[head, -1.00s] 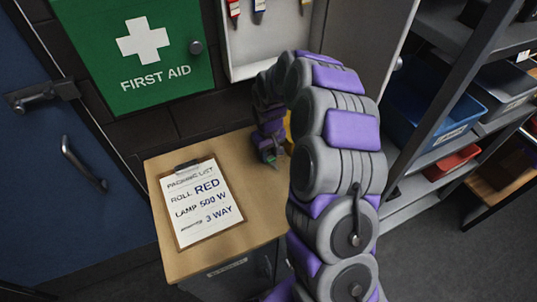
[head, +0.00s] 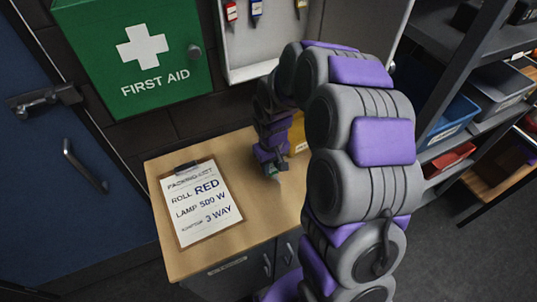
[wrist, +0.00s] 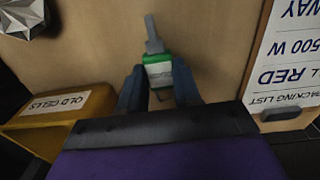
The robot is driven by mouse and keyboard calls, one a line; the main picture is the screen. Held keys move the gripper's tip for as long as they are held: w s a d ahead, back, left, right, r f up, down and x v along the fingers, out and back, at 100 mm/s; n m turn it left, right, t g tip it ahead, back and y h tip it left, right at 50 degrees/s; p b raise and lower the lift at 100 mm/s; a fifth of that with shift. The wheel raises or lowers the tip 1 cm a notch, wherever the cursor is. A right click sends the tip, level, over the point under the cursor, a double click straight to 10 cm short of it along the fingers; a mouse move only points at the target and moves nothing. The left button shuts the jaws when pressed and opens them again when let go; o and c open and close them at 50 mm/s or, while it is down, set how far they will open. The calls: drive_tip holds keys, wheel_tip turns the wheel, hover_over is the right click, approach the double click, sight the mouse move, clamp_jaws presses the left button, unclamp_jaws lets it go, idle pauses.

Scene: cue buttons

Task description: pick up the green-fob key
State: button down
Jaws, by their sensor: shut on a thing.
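The green-fob key (wrist: 158,71) shows in the wrist view between my two fingers, its green fob with a pale label gripped and its grey shaft pointing away from my palm. My gripper (wrist: 159,84) is shut on the fob. In the head view my gripper (head: 272,172) is over the wooden worktop (head: 262,215), right of the clipboard; there the key is mostly hidden and only a small bit of green shows at the fingertips. I cannot tell how high the key is above the worktop.
A clipboard with a packing list (head: 201,203) lies on the worktop. A yellow "OLD CELLS" box (wrist: 60,112) stands beside my gripper. An open wall cabinet (head: 275,45) holds red, blue and yellow-fob keys. Shelves with bins (head: 450,120) stand right.

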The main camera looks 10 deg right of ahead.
drive_tip(key=shift+s+a+r+p, duration=0.1)
drive_tip(key=shift+s+r+p, duration=0.05)
drive_tip(key=shift+s, duration=1.2)
drive_tip(key=shift+s+a+r+p, duration=0.1)
drive_tip(key=shift+s+p, duration=0.05)
drive_tip(key=shift+s, duration=1.15)
drive_tip(key=shift+s+a+r+p, duration=0.1)
drive_tip(key=shift+s+r+p, duration=0.05)
drive_tip(key=shift+s, duration=1.2)
